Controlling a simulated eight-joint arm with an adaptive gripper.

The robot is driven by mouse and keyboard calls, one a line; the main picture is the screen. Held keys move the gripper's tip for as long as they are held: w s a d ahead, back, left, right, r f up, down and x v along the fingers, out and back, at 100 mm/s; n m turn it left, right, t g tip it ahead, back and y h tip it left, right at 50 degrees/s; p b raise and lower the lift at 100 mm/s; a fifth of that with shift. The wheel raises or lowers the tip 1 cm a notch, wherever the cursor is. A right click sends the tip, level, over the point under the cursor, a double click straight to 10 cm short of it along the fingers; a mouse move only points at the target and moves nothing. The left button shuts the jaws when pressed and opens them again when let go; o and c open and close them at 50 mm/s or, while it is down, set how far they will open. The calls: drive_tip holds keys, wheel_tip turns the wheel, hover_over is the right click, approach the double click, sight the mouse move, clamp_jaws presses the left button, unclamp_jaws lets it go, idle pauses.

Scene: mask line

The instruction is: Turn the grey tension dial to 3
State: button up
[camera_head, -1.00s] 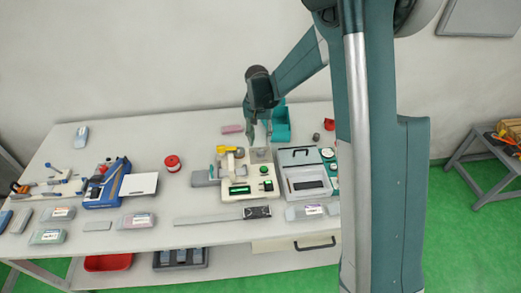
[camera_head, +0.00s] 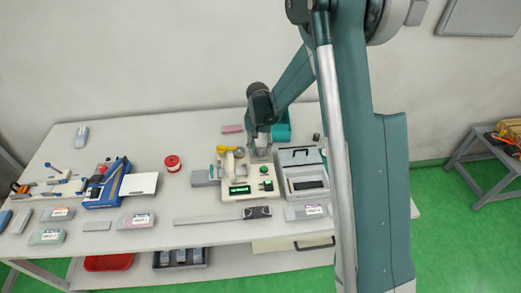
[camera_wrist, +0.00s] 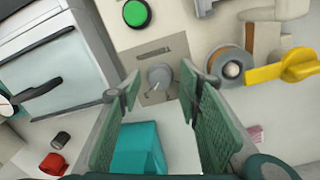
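The grey tension dial (camera_wrist: 160,75) is a round knob on a square grey plate with a scale strip, on the cream machine (camera_head: 237,196). In the wrist view it shows between the fingertips of my gripper (camera_wrist: 158,88), one finger on each side. The fingers are apart, and I cannot tell whether they touch the dial. In the head view my gripper (camera_head: 263,146) is right over the dial plate and hides the dial. The dial's setting is too small to read.
A green button (camera_wrist: 136,13) is near the dial plate. A yellow handle (camera_wrist: 285,67) and a tape-like roll (camera_wrist: 231,69) stand to the right. A grey case (camera_head: 306,183) is beside the machine. A teal bin (camera_wrist: 138,150) lies behind.

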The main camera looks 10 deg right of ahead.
sight(260, 151)
drive_tip(key=c, duration=0.9)
drive_tip(key=shift+n+b, duration=0.55)
drive_tip(key=shift+n, duration=0.15)
drive_tip(key=o, duration=0.9)
drive_tip(key=shift+r, duration=0.2)
wheel_tip(260, 151, up, 12)
drive_tip(key=shift+a+f, duration=0.15)
drive_tip(key=shift+a, duration=0.05)
